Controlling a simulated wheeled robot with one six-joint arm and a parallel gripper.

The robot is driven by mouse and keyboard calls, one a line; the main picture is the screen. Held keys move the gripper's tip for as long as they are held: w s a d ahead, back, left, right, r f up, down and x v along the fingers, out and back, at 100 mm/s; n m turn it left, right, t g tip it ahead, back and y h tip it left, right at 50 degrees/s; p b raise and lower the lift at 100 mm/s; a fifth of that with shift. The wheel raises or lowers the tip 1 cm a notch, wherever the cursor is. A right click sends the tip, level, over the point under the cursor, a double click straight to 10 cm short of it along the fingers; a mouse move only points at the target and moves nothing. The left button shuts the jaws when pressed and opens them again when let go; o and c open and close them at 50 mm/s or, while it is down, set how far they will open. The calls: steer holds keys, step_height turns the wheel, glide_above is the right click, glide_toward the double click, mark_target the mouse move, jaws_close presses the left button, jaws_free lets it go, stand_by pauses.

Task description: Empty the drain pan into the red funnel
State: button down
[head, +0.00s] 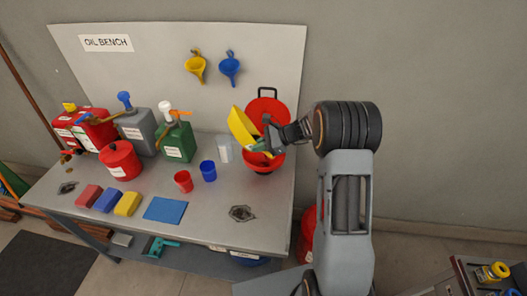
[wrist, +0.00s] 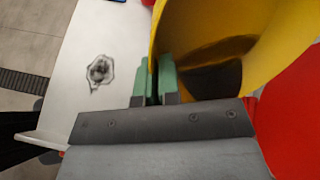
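The yellow drain pan (head: 241,127) is tipped steeply on its side above the right end of the bench. In the wrist view the pan (wrist: 200,25) fills the upper middle, with a dark brown patch, apparently oil, on its inside (wrist: 215,75). My gripper (head: 258,147) has its green fingers (wrist: 160,78) close together on the pan's rim. The red funnel (head: 262,166) is just below and behind the pan and gripper, partly hidden by them; its red raised part (head: 267,104) stands behind. Red also shows at the right of the wrist view (wrist: 295,110). No stream of oil can be made out.
A clear container (head: 223,150), blue cup (head: 208,171) and red cup (head: 183,181) stand left of the funnel. Oil cans, including a green one (head: 175,142), stand farther left. A dark stain (head: 241,213) marks the bare front right of the bench (head: 265,235).

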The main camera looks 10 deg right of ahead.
steer(key=shift+d+r+y, duration=0.2)
steer(key=shift+r+y, duration=0.2)
steer(key=shift+r, duration=0.15)
steer(key=shift+d+r+m+y, duration=0.25)
steer(key=shift+d+y, duration=0.2)
steer(key=shift+y, duration=0.25)
stand_by(0.4)
steer(key=shift+w+d+r+y+b, duration=0.1)
steer(key=shift+d+r+y+b, duration=0.1)
steer(key=shift+d+y+b, duration=0.5)
steer(key=shift+m+y, duration=0.25)
steer(key=shift+y, duration=0.05)
